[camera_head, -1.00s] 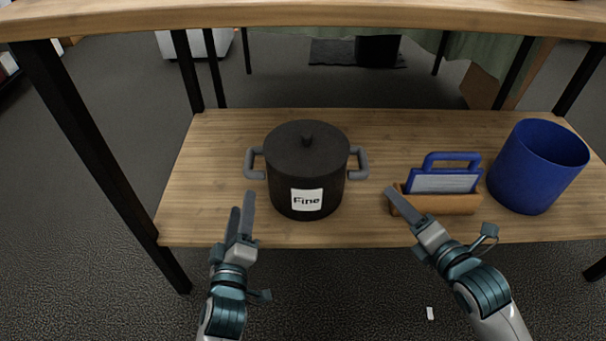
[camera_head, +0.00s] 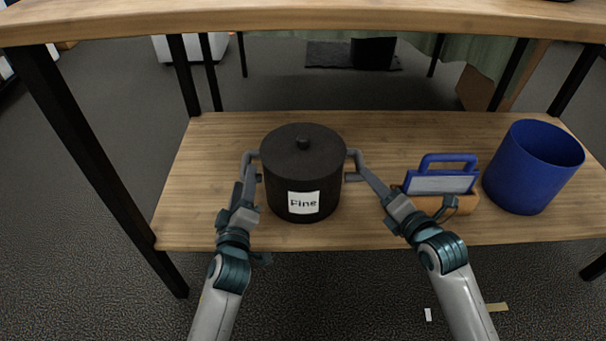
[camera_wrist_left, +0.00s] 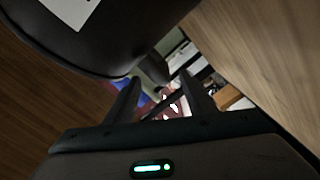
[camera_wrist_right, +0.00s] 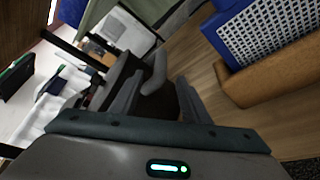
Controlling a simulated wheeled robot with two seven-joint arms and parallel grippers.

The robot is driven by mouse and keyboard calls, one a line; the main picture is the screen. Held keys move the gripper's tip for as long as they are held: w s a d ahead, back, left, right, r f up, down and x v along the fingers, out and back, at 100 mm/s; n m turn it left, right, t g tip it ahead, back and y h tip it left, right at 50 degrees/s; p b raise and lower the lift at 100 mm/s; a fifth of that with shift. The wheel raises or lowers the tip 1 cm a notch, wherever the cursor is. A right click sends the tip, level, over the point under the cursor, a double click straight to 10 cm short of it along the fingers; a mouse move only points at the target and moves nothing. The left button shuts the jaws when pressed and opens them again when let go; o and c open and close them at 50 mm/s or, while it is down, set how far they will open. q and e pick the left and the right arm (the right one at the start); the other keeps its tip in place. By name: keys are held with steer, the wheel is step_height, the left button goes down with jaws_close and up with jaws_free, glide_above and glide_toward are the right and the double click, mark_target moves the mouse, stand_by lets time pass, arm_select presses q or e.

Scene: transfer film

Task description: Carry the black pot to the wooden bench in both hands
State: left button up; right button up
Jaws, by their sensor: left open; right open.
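The black pot (camera_head: 303,165) with a lid and a white "Fine" label stands upright on the wooden lower shelf (camera_head: 200,215). It has a grey handle on each side. My left gripper (camera_head: 246,172) is open at the pot's left handle; the pot's dark side fills the upper left of the left wrist view (camera_wrist_left: 100,45). My right gripper (camera_head: 362,165) is open at the right handle, which shows between or just beyond its fingers in the right wrist view (camera_wrist_right: 156,75). The fingers partly cover both handles. I cannot tell if they touch them.
A blue bin (camera_head: 533,168) stands further right. A wooden tabletop (camera_head: 300,17) runs above the shelf, with black legs (camera_head: 85,150) at the sides.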

mark_target(248, 158)
arm_select(q)
steer(key=w, duration=0.8)
steer(key=shift+a, duration=0.3)
arm_select(e)
steer(key=x, duration=0.8)
steer(key=shift+w, duration=0.1)
arm_select(q)
steer(key=c, duration=1.2)
arm_select(e)
jaws_close()
arm_select(q)
jaws_close()
arm_select(e)
steer(key=shift+f, duration=0.1)
arm_select(q)
steer(key=shift+a+f, duration=0.1)
arm_select(e)
steer(key=shift+d+f, duration=0.1)
steer(key=shift+f, duration=0.15)
arm_select(q)
steer(key=shift+r, duration=0.3)
arm_select(e)
steer(key=shift+r, duration=0.3)
